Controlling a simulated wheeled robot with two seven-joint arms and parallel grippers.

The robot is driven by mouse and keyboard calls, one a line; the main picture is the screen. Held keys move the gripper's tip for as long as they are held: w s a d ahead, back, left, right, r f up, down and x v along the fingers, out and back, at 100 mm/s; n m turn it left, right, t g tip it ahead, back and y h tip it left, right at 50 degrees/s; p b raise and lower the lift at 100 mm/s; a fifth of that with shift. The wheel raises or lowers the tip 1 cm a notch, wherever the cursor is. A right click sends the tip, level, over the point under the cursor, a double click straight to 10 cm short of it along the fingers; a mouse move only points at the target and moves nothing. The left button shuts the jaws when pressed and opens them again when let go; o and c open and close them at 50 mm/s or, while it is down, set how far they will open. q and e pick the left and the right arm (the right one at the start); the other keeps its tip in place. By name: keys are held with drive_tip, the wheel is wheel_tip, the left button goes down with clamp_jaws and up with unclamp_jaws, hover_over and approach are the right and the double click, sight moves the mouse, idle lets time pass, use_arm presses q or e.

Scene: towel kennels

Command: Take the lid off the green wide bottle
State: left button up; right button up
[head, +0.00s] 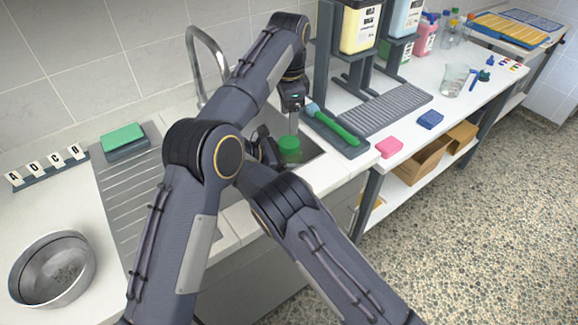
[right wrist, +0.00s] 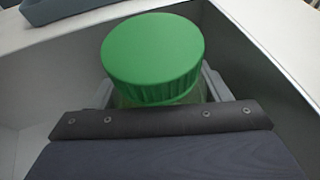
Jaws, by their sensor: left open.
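The green wide bottle (right wrist: 160,99) is in the sink basin, its ribbed green lid (right wrist: 153,52) on top. In the head view the lid (head: 289,144) shows, but most of the bottle is hidden behind my right arm. My right gripper (head: 268,150) is at the bottle's left side in the head view. In the right wrist view its grey fingers (right wrist: 160,92) are on both sides of the bottle just below the lid, closed against it. My left gripper (head: 293,122) points down, open and empty, just above the lid.
A tray with a green-handled brush (head: 335,127) lies right of the sink. Pink (head: 389,147) and blue (head: 430,119) sponges lie on the counter. A metal bowl (head: 52,270) and green sponge (head: 122,138) are left. The faucet (head: 205,50) stands behind the left arm.

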sight(289, 142)
drive_tip(key=c, duration=0.5)
use_arm(q)
drive_tip(key=shift+c, duration=1)
use_arm(e)
drive_tip(key=shift+c, duration=2.2)
use_arm(q)
drive_tip(key=shift+m, duration=0.6)
use_arm(e)
drive_tip(key=shift+c, duration=0.3)
use_arm(q)
drive_tip(key=m, duration=0.3)
drive_tip(key=shift+m, duration=0.4)
drive_tip(key=m, duration=0.5)
drive_tip(key=shift+r, duration=0.15)
drive_tip(key=m, duration=0.7)
drive_tip(key=shift+r, duration=0.1)
drive_tip(key=shift+f+m, duration=0.5)
drive_tip(key=shift+f, duration=3.5)
